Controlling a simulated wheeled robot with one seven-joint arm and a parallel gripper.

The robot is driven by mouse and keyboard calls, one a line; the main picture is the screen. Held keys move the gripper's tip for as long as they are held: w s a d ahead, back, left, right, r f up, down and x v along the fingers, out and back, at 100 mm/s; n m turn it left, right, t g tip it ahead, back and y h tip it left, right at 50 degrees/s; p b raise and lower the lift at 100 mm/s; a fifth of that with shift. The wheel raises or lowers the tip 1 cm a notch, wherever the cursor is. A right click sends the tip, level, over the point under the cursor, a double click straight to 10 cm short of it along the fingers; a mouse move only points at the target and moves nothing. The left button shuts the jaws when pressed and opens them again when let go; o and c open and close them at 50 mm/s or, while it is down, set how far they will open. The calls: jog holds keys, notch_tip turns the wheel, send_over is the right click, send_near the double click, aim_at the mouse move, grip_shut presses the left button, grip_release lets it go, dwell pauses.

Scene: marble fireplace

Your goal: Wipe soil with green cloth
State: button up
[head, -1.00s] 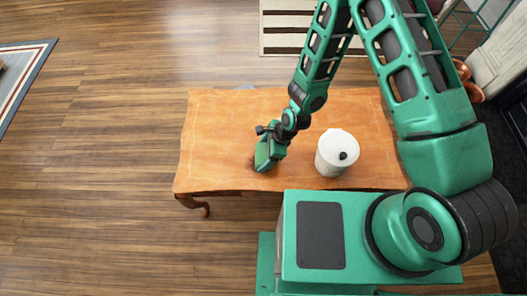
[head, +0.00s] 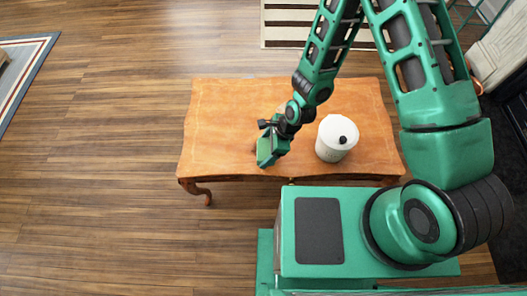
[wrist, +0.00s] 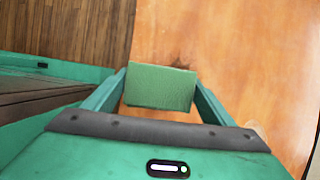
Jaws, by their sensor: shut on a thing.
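My gripper (wrist: 160,92) is shut on the green cloth (wrist: 160,86), a thick block-like pad held between its two fingers in the wrist view. In the head view the gripper (head: 268,150) is low over the front part of the wooden table (head: 215,125). I cannot tell whether the cloth touches the tabletop. A dark patch of soil (wrist: 180,61) shows on the table just beyond the cloth's edge in the wrist view. The cloth may hide part of it. In the head view the soil is mostly hidden by the gripper.
A white lidded canister (head: 337,137) with a dark knob stands on the table to the right of my gripper. The left part of the tabletop is clear. A striped rug (head: 290,40) lies beyond the table, and another rug (head: 25,70) lies at far left.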

aim_at(261, 149)
jog(key=shift+a+r, duration=0.1)
jog(key=shift+r, duration=2)
